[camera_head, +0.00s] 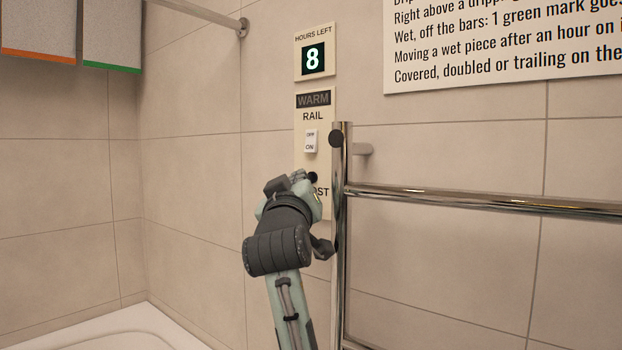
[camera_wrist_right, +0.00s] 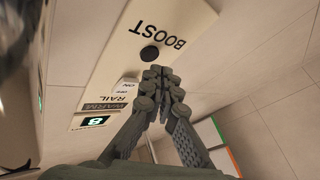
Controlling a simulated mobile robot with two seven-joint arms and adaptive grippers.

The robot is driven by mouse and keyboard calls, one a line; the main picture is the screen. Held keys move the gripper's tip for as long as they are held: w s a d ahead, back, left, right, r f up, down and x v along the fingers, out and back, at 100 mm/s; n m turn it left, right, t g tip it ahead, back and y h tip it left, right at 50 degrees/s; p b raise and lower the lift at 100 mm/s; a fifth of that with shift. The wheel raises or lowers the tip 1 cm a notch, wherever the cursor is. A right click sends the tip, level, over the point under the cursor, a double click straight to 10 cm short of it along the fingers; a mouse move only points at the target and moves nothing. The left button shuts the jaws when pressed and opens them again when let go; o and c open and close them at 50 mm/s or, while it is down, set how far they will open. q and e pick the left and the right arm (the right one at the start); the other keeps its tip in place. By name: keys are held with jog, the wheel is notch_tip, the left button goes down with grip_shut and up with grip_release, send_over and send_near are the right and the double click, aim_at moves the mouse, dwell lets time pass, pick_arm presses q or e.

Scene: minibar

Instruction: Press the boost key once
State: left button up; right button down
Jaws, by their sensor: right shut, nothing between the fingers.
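The boost key is a round black button (camera_wrist_right: 149,53) beside the printed word BOOST on a cream wall panel (camera_wrist_right: 112,48). In the head view the key (camera_head: 313,177) shows just past my right gripper (camera_head: 301,180), which hides part of the word. My right gripper (camera_wrist_right: 158,72) is shut and empty, its fingertips right by the key's edge in the wrist view. I cannot tell whether they touch it. My left gripper is in neither view.
Above the key are a RAIL rocker switch (camera_head: 310,141), a dark WARM label (camera_head: 313,100) and an hours display (camera_head: 313,58) reading 8. A chrome towel rail (camera_head: 340,230) stands close on the right. Two grey hanging pieces (camera_head: 110,35) are upper left; a white tub edge (camera_head: 165,320) is below.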

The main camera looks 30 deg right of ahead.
jog(key=shift+d, duration=0.1)
jog(key=shift+w+d, duration=0.1)
jog(key=shift+d, duration=0.15)
dwell(0.3)
jog(key=shift+d+r, duration=0.1)
